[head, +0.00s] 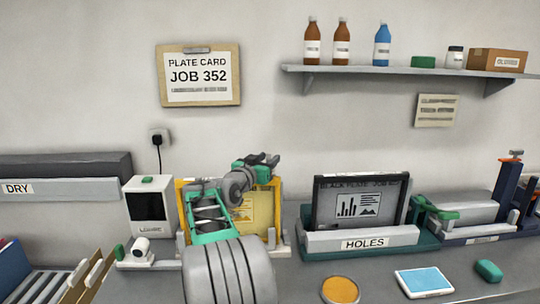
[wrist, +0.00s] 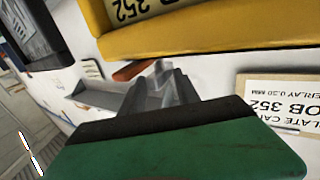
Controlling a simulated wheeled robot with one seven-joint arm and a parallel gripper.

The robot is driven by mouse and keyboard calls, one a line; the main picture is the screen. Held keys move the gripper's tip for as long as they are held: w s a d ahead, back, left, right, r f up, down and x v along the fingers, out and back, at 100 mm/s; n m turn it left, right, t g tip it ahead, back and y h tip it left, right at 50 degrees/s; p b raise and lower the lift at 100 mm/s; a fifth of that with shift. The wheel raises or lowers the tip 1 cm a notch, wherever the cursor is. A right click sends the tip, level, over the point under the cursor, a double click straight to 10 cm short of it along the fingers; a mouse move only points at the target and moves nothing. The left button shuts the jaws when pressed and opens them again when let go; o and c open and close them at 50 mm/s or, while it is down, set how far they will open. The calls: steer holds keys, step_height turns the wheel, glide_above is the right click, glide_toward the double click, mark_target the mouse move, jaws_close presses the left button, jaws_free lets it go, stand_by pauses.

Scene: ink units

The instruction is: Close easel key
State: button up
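The easel holds a yellow-framed plate (head: 262,205) at centre, partly hidden behind my arm. My gripper (head: 270,160) is near the easel's top edge in the head view. In the wrist view its grey fingers (wrist: 162,85) appear close beside the orange-brown piece; contact and finger gap are unclear.
A white device (head: 150,205) stands left of the easel. A dark plate in a HOLES stand (head: 360,241) is to the right, with a grey roller unit (head: 460,214) beyond. An orange round pad (head: 340,289) and a blue pad (head: 424,281) lie in front. A shelf (head: 400,71) hangs above.

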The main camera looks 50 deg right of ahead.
steer(key=d, duration=0.2)
steer(key=w+d+p, duration=0.1)
steer(key=d, duration=0.1)
steer(key=shift+w, duration=0.1)
steer(key=shift+d+f, duration=0.2)
steer(key=shift+d, duration=0.05)
steer(key=shift+c, duration=0.2)
jaws_close()
stand_by(0.8)
